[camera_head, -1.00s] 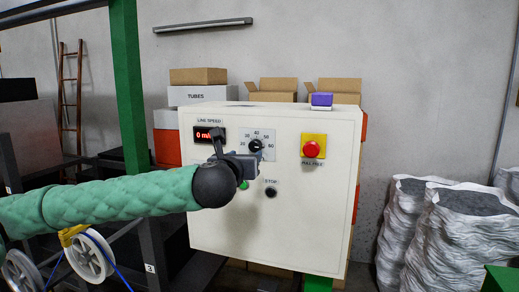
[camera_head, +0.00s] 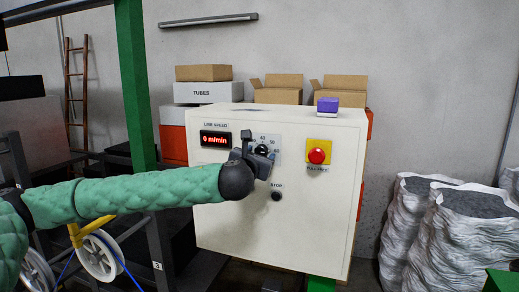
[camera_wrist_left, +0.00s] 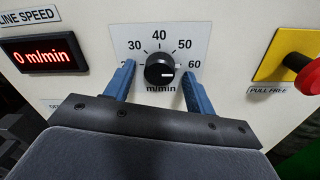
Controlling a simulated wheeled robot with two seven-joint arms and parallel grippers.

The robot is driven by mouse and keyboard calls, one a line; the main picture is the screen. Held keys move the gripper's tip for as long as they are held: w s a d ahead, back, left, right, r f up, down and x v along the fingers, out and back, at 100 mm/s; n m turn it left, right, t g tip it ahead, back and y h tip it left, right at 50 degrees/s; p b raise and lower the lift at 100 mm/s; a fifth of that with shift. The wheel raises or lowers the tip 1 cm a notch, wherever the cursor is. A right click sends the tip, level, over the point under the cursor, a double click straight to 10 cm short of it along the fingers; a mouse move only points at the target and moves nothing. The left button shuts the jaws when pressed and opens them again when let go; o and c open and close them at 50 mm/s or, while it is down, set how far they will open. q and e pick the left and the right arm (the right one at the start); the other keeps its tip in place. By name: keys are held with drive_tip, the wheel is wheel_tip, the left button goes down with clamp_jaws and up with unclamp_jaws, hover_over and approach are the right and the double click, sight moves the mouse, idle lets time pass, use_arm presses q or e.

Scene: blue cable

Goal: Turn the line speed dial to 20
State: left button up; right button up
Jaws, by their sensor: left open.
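The line speed dial (camera_wrist_left: 160,69) is a round black knob on a white scale plate with numbers from 30 to 60 readable; a lower number at the left is partly covered. Its white mark points right and slightly down in the left wrist view. In the head view the dial (camera_head: 261,149) is partly behind my left gripper (camera_head: 258,153). The open fingers of my left gripper (camera_wrist_left: 160,80) stand left and right of the knob, with a gap on each side. The red display (camera_wrist_left: 42,56) reads 0 m/min. My right gripper is not in view.
A red emergency knob on a yellow plate (camera_head: 318,152) sits right of the dial. A black stop button (camera_head: 276,196) is below it. A purple-topped block (camera_head: 327,104) rests on top of the white control box (camera_head: 320,230). White sacks (camera_head: 455,240) stand at the right.

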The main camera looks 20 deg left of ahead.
use_arm(q)
drive_tip(key=shift+w+a, duration=0.1)
drive_tip(key=shift+w, duration=0.1)
drive_tip(key=c, duration=1)
